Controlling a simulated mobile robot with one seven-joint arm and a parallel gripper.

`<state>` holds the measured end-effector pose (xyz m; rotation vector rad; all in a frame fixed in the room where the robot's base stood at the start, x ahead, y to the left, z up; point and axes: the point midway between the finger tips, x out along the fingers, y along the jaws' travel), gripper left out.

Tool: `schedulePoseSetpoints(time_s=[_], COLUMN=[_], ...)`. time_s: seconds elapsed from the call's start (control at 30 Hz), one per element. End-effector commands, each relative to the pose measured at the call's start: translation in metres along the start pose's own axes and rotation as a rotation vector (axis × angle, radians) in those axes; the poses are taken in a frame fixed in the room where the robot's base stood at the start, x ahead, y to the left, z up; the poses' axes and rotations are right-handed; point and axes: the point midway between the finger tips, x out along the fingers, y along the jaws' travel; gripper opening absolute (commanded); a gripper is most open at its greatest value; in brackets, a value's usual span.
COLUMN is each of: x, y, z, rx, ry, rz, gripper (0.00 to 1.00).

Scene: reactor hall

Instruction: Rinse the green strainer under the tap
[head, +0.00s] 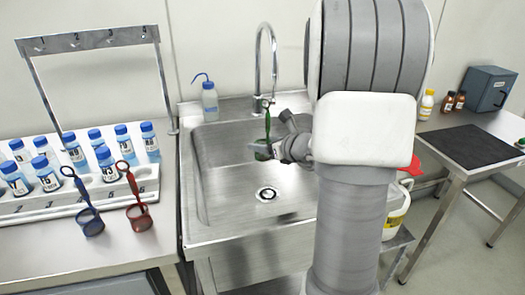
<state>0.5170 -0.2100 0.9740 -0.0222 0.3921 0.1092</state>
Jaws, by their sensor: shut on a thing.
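The green strainer (267,125) is held upright over the sink basin (222,165), its loop handle at the top and its cup partly hidden at the bottom. My gripper (264,148) is shut on the strainer, low on it near the cup, and reaches in from the right. The tap (273,50) is a tall silver gooseneck at the back of the sink, and its spout end is close to the strainer's handle. I cannot tell whether water is running. The sink drain (267,194) shows below the gripper.
A wash bottle (209,102) stands on the sink's back left corner. On the left bench are a rack (60,204) of blue-capped bottles, a blue strainer (90,220) and a red strainer (138,216). A table with a black mat (466,146) stands at right.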

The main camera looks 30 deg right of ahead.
Motion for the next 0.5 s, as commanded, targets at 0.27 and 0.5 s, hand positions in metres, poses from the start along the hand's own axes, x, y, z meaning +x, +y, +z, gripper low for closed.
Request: schedulePoseSetpoints(time_s=[0.27, 0.5], x=[0.014, 0.031], y=[-0.015, -0.032], z=[0.003, 0.005], rx=[0.000, 0.000], ry=[0.001, 0.001], rz=[0.000, 0.000], gripper=[0.09, 0.09])
